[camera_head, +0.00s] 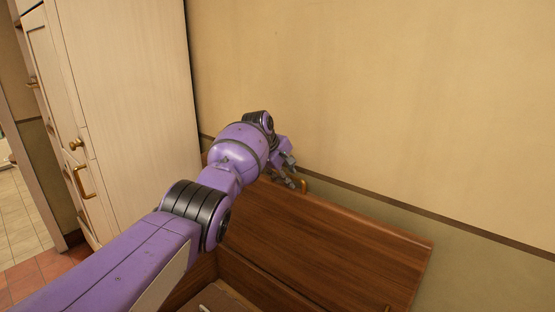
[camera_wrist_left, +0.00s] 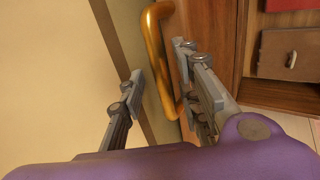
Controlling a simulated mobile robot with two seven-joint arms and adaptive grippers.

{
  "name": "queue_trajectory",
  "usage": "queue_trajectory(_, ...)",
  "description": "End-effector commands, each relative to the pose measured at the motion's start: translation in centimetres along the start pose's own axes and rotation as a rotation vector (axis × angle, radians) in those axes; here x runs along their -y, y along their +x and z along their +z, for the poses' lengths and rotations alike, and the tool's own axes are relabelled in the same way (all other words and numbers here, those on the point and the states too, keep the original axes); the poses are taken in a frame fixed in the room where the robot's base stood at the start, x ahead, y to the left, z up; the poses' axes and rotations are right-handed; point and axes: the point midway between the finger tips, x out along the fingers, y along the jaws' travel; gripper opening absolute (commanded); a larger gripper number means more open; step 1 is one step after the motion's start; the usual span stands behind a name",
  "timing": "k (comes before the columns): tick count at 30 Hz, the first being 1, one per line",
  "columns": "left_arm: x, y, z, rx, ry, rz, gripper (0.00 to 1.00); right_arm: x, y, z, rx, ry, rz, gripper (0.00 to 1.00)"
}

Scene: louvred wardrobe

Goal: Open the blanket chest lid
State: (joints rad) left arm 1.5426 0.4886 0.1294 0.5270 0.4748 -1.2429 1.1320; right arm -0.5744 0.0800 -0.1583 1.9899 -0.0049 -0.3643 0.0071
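The blanket chest's brown wooden lid (camera_head: 330,245) stands raised and tilted back toward the wall in the head view. Part of the open chest (camera_head: 225,299) shows below it. A brass handle (camera_head: 305,186) is at the lid's upper edge; it also shows large in the left wrist view (camera_wrist_left: 157,50). My left gripper (camera_head: 290,173) is at this handle. In the left wrist view its fingers (camera_wrist_left: 160,62) are spread apart, with the handle between them; firm contact is not clear. My arm hides part of the lid and chest. My right gripper is not in view.
A tan wall (camera_head: 380,90) with a dark trim strip stands close behind the lid. A pale wardrobe (camera_head: 130,110) with brass knob and handles stands at the left. Brown items (camera_wrist_left: 290,53) show inside the chest. Tiled floor (camera_head: 30,280) is visible at the lower left.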

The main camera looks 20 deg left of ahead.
Motion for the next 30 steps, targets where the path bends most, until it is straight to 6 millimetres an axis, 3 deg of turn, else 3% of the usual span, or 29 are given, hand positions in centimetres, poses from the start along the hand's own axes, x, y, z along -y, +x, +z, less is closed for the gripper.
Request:
queue_trajectory(18,0.0,-9.9,-0.1,-0.003,-0.002,0.005,0.31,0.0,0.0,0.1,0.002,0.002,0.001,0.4)
queue_trajectory(30,0.0,-10.7,-0.1,-0.002,-0.002,0.004,0.31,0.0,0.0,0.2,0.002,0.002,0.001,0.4)
